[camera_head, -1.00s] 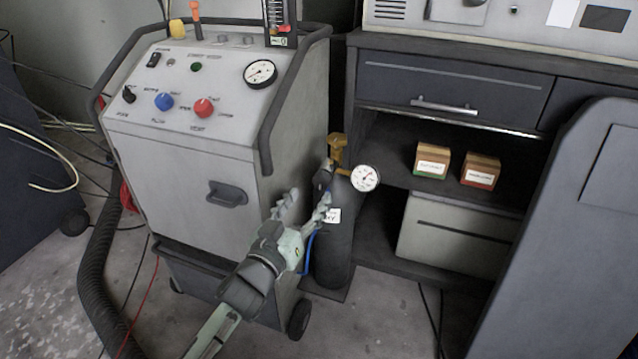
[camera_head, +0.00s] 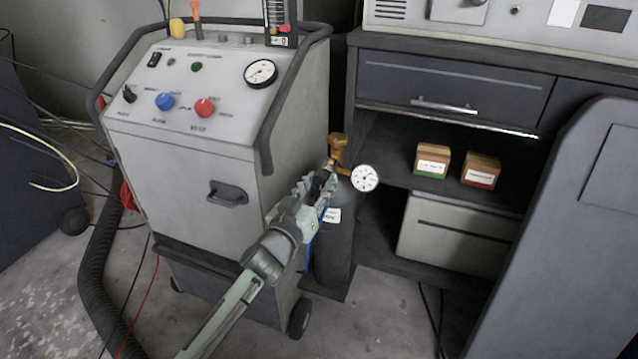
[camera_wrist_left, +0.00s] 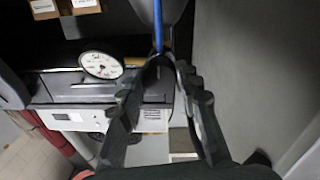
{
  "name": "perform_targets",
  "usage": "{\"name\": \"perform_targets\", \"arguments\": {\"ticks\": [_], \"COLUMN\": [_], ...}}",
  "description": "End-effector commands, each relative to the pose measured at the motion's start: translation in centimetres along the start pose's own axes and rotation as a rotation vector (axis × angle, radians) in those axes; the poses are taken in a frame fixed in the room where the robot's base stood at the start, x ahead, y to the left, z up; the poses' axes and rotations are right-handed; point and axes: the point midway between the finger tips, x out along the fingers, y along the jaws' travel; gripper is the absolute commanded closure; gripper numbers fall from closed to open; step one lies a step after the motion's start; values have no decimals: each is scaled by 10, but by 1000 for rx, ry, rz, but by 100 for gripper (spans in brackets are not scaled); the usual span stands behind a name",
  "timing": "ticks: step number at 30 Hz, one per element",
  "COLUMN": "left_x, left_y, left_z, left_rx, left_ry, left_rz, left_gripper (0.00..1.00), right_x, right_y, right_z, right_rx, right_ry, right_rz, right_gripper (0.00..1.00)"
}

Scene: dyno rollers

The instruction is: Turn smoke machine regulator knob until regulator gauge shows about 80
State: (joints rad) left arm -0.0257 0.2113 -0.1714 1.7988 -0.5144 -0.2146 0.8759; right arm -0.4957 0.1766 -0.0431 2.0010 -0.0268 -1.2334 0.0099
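The regulator's small white round gauge (camera_head: 364,178) sits at the right of the brass regulator (camera_head: 337,145) on top of a dark gas cylinder (camera_head: 334,255). The gauge also shows in the left wrist view (camera_wrist_left: 102,65); its reading is too small to tell. My left gripper (camera_head: 328,180) is at the regulator's left front side, where its fingertips largely hide the dark knob. In the left wrist view my left gripper's fingertips (camera_wrist_left: 166,68) lie on either side of a dark rounded part, likely the knob. Whether they press on it is unclear. My right gripper is out of view.
The grey smoke machine (camera_head: 185,185) stands close left of the cylinder. A dark cabinet (camera_head: 455,90) is behind, with two small boxes (camera_head: 432,162) (camera_head: 480,170) on its shelf. A blue hose (camera_wrist_left: 158,30) runs just beyond the fingertips.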

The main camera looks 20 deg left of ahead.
Motion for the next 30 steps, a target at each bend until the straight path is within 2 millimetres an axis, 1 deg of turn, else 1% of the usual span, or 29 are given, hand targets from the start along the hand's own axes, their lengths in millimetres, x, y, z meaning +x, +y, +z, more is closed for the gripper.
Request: {"name": "perform_targets", "arguments": {"ticks": [1, 3, 5, 8, 11, 14, 20, 21, 26, 30], "left_x": [0, 0, 0, 0, 0, 0, 0, 0, 0, 0], "left_y": [0, 0, 0, 0, 0, 0, 0, 0, 0, 0], "left_z": [0, 0, 0, -1, -2, -1, -1, -1, -1, 0], "left_rx": [0, 0, 0, 20, 79, 110, 112, 112, 111, 111], "left_ry": [0, 0, 0, -1, -3, -4, -3, -3, -3, -3], "left_rz": [0, 0, 0, 0, -1, -1, -1, -1, -1, -1], "left_gripper": [80, 89, 96, 96, 96, 96, 96, 66, 46, 46], "right_x": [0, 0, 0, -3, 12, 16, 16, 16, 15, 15], "right_y": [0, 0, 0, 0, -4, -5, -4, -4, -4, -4], "right_z": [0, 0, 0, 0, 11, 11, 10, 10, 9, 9], "right_rx": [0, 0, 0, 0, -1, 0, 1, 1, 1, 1], "right_ry": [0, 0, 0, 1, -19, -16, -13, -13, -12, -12], "right_rz": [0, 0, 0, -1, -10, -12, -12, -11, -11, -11], "right_gripper": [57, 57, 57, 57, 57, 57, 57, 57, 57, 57]}}
